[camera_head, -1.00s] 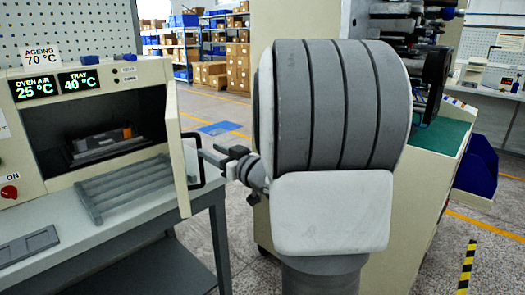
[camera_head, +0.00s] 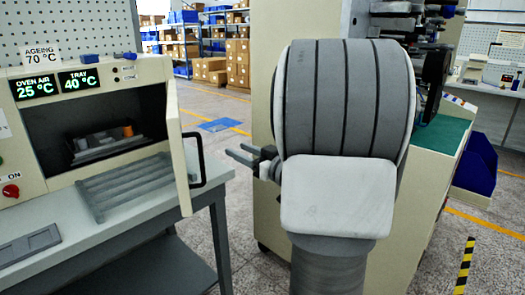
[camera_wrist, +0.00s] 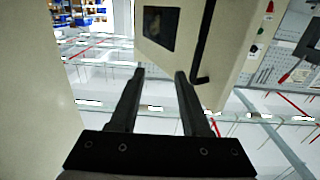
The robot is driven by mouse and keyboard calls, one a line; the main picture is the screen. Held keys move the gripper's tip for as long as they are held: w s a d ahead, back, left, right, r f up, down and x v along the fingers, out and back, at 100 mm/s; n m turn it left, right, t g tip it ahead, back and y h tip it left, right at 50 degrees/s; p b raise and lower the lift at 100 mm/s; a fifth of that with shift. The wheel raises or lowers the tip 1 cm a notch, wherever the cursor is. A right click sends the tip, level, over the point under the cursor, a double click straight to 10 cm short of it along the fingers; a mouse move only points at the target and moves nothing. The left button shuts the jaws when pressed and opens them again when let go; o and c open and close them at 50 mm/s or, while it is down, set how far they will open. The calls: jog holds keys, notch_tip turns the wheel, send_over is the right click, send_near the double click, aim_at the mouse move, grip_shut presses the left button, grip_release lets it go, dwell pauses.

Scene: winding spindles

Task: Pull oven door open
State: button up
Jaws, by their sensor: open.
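The oven (camera_head: 60,70) stands at the left on a bench. Its door (camera_head: 177,140) is swung wide open at the right side of the dark chamber. The door's black bar handle (camera_head: 196,162) faces right. My gripper (camera_head: 235,152) is open and empty, to the right of the handle with a gap between them. In the wrist view, my gripper (camera_wrist: 160,75) shows two separate fingers with nothing between them. The door (camera_wrist: 192,30) and the black handle (camera_wrist: 205,45) lie beyond the fingertips, the handle toward the right finger.
A tray with a small orange item (camera_head: 128,131) is inside the chamber. A ribbed grey rack (camera_head: 125,185) lies in front of the opening. A flat grey tray (camera_head: 30,245) is on the bench (camera_head: 110,240). A cream machine cabinet (camera_head: 262,100) stands behind my arm.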

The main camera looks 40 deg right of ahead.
jog(key=shift+s+d, duration=0.8)
jog(key=shift+d, duration=0.2)
jog(key=shift+s+d, duration=0.8)
jog(key=shift+d, duration=0.2)
jog(key=shift+p, duration=0.3)
jog(key=shift+c, duration=0.3)
